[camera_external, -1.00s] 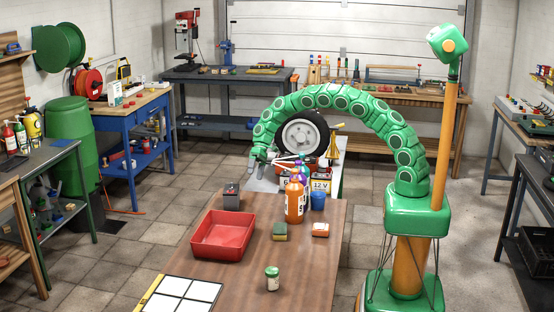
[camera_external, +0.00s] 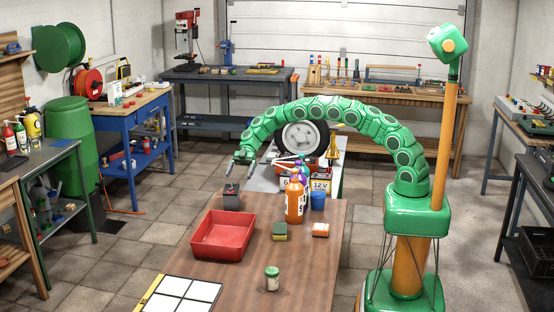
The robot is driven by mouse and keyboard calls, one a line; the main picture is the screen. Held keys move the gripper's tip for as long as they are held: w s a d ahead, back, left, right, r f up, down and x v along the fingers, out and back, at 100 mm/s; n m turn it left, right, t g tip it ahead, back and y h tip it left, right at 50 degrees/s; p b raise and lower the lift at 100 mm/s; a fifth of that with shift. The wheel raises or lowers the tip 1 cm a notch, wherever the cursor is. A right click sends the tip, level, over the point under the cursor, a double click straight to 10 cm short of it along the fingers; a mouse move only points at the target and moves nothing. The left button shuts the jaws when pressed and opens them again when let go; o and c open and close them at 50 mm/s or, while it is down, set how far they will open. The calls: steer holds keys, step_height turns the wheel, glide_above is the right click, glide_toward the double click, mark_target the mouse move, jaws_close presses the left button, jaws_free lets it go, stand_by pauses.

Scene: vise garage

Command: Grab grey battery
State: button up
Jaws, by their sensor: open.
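The grey battery (camera_external: 231,200) is a small dark grey block standing on the far left corner of the brown wooden table (camera_external: 330,262). My gripper (camera_external: 240,176) is open and empty. Its fingers point down and stand just above and slightly right of the battery in the picture. I cannot tell the exact gap between the fingertips and the battery's top.
A red tray (camera_external: 222,252) stands in front of the battery. An orange bottle (camera_external: 294,204), a blue cup (camera_external: 318,201), a green and yellow sponge (camera_external: 280,231) and a jar (camera_external: 272,279) stand on the table. A wheel (camera_external: 304,137) is behind, under my arm.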

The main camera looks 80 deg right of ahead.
mark_target(233, 187)
steer(key=shift+w+a+f+n+y, duration=0.15)
steer(key=shift+a+f+n, duration=0.5)
steer(key=shift+a, duration=0.7)
steer(key=shift+w+a+f+n+y, duration=0.15)
steer(key=shift+a+f+n, duration=0.4)
steer(key=shift+a, duration=0.8)
steer(key=shift+w+a+f+n+y, duration=0.15)
steer(key=shift+a+f+n, duration=0.5)
steer(key=shift+a, duration=0.7)
steer(key=c, duration=1.8)
steer(key=shift+r, duration=0.1)
